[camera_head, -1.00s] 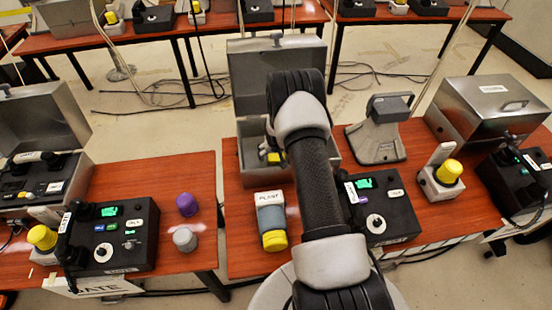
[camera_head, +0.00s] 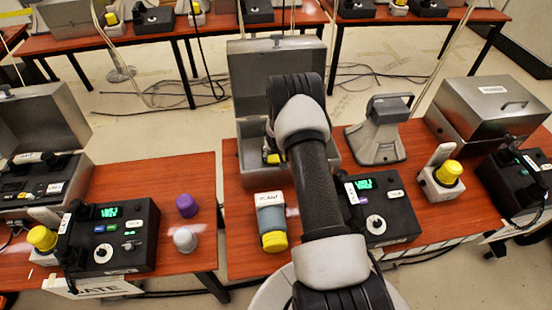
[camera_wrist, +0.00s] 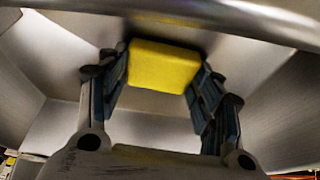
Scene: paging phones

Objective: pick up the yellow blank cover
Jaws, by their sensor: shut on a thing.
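The yellow blank cover (camera_wrist: 163,66) is a plain yellow block between the two fingers of my gripper (camera_wrist: 160,85) in the wrist view. The fingers touch its left and right sides, so the gripper is shut on it. Grey metal walls of an open case surround it. In the head view, a small yellow patch (camera_head: 272,158) shows inside the open metal case (camera_head: 238,152), just left of my arm. My arm hides most of the gripper and part of the case there. I cannot tell whether the cover is clear of the case floor.
The case lid (camera_head: 255,65) stands up at the back. A gap separates the left table (camera_head: 165,170).

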